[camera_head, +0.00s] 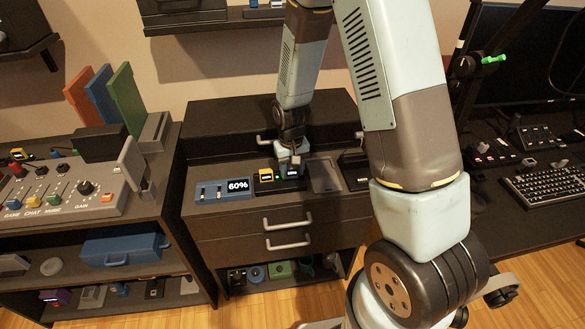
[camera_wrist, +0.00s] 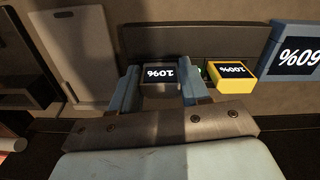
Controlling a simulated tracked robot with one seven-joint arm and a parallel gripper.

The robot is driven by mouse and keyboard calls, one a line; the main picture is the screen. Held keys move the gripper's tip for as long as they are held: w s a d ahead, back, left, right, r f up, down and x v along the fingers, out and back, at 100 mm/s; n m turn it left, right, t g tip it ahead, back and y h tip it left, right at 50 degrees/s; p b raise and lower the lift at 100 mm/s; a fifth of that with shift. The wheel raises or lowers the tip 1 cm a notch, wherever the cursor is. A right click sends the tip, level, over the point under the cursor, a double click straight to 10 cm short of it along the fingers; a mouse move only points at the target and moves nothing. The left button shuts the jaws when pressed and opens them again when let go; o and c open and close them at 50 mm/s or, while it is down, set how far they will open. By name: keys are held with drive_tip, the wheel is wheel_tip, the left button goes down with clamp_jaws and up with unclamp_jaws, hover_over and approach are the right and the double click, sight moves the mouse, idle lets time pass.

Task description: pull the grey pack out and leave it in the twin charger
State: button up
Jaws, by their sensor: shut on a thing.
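The grey pack (camera_wrist: 160,76) has a dark display that reads 10%, upside down in the wrist view. My gripper (camera_wrist: 159,88) is shut on it, one blue finger on each side. In the head view my gripper (camera_head: 291,165) points down over the cabinet top and hides most of the pack. A long dark unit (camera_wrist: 190,40), which looks like the twin charger, lies right behind the grey pack. A yellow pack (camera_wrist: 232,76) reading 100% sits at it, beside the grey pack, with a small green light between them. I cannot tell whether the grey pack is seated.
A blue device (camera_head: 225,190) reading 60% stands left of the yellow pack. A flat grey panel (camera_head: 325,175) lies to the right. A mixer (camera_head: 75,190) is on the left shelf, a keyboard (camera_head: 545,185) on the right desk.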

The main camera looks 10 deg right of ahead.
drive_tip(key=shift+f, duration=0.2)
drive_tip(key=o, duration=1.1)
drive_tip(key=shift+o, duration=0.2)
drive_tip(key=shift+r, duration=0.15)
wheel_tip(320, 180, up, 13)
drive_tip(key=shift+r, duration=0.2)
drive_tip(key=shift+a, duration=0.1)
wheel_tip(320, 180, up, 16)
drive_tip(key=t, duration=0.3)
hover_over(291, 168)
drive_tip(key=s+d, duration=0.7)
drive_tip(key=s, duration=0.1)
drive_tip(key=s+d+r+m+t, duration=0.1)
drive_tip(key=s+d+r, duration=0.2)
drive_tip(key=s, duration=0.4)
drive_tip(key=s+d+r+t, duration=0.1)
drive_tip(key=s+d+r, duration=0.1)
drive_tip(key=s+r, duration=0.3)
drive_tip(key=shift+s+d+r+m+t, duration=0.2)
drive_tip(key=shift+s+d+m+t, duration=0.15)
drive_tip(key=shift+s, duration=0.5)
